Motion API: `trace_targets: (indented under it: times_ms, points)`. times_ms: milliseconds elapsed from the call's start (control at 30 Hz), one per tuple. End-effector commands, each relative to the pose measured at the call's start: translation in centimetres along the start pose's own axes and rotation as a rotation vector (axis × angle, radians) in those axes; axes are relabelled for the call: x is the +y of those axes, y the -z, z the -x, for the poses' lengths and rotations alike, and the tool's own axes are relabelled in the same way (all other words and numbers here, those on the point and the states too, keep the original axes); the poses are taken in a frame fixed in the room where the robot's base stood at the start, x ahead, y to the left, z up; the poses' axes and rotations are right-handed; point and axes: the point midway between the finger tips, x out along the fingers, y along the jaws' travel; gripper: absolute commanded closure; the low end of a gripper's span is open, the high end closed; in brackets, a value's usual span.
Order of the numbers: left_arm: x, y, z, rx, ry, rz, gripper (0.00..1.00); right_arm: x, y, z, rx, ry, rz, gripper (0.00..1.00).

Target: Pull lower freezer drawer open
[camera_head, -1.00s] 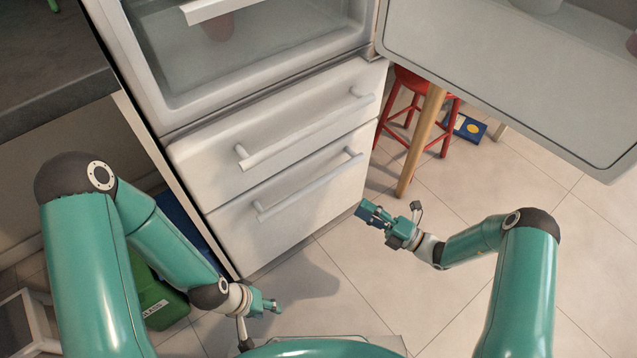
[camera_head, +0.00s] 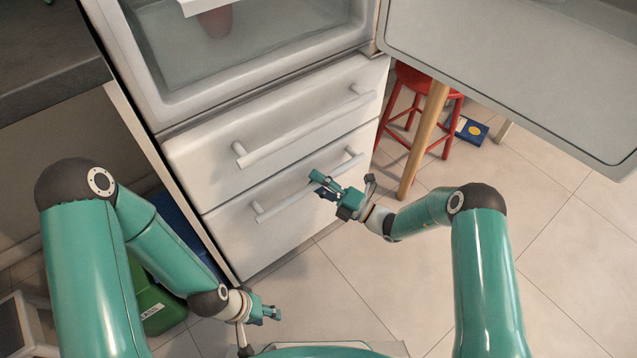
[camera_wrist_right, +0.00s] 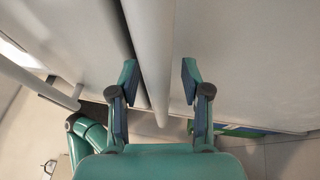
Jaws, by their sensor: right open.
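The lower freezer drawer (camera_head: 262,240) is a white front, flush under the upper drawer (camera_head: 200,155), with a long bar handle (camera_head: 285,203). My right gripper (camera_head: 322,185) is in front of that handle, towards its right part. In the right wrist view, the open fingers of my right gripper (camera_wrist_right: 160,82) lie on either side of a pale bar handle (camera_wrist_right: 152,45), with gaps on both sides. Whether the bar is at fingertip depth is hard to tell. My left gripper (camera_head: 262,311) is low at the left, away from the drawers; its jaws are too small to read.
The fridge door (camera_head: 500,75) hangs open at upper right. A red stool (camera_head: 440,115) and a wooden leg (camera_head: 422,140) stand right of the freezer. A green container (camera_head: 155,305) is beside my left arm. Floor in front is clear.

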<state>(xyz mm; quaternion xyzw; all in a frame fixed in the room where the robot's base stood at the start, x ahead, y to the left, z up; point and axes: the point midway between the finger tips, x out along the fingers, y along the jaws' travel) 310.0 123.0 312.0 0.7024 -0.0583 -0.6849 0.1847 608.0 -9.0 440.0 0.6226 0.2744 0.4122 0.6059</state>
Motion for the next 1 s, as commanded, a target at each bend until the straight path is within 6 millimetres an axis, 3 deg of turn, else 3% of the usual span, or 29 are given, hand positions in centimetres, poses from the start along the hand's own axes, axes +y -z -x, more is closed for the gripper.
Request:
trace_targets:
  times_ms: [167,400,467,1000]
  points:
    - [0.01,0.00,0.01,0.000,0.000,0.000,0.60,0.00,0.00,0.00,0.000,0.000,0.000,0.53]
    - [0.00,0.00,0.01,0.000,0.000,0.000,0.60,-0.03,0.01,0.01,0.000,0.001,0.000,0.93]
    - [0.00,-0.01,0.01,0.000,0.000,0.000,0.60,-0.04,0.02,0.01,0.000,0.001,0.000,1.00]
    - [-0.03,0.01,-0.07,0.000,0.000,0.000,0.60,-0.17,-0.39,0.49,-0.002,0.004,-0.002,1.00]
